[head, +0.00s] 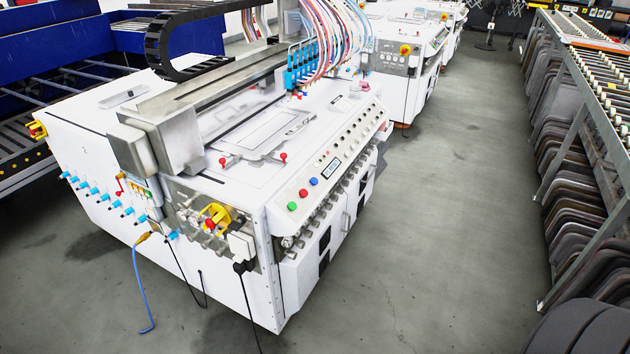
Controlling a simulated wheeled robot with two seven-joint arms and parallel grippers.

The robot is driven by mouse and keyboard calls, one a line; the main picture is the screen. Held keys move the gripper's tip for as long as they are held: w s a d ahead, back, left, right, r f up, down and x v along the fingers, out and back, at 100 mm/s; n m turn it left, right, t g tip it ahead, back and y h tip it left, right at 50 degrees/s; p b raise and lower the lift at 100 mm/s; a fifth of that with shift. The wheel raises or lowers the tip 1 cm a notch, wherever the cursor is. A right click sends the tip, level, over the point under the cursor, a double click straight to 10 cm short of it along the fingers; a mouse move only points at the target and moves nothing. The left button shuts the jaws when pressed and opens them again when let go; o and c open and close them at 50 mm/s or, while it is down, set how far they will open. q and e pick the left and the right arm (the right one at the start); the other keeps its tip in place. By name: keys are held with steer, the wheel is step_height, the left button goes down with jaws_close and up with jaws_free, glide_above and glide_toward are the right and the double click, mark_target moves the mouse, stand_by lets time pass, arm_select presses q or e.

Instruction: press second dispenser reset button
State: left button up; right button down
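The nearest white dispenser machine (110,260) stands left of centre. Its sloped front panel carries a green button (292,206), a red button (303,193) and a blue button (313,181) beside a small display. A row of small knobs runs on up the panel. A second white machine (385,80) stands behind it, with a control panel (393,60) and a red knob on yellow (405,49). I cannot tell which control is the reset button; labels are too small to read. Neither of my grippers is in view.
A wide grey floor aisle (450,220) is clear right of the machines. A roller rack (590,90) with dark panels lines the right side. A blue machine (60,45) stands at the left. A blue hose (139,285) and black cables hang to the floor in front.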

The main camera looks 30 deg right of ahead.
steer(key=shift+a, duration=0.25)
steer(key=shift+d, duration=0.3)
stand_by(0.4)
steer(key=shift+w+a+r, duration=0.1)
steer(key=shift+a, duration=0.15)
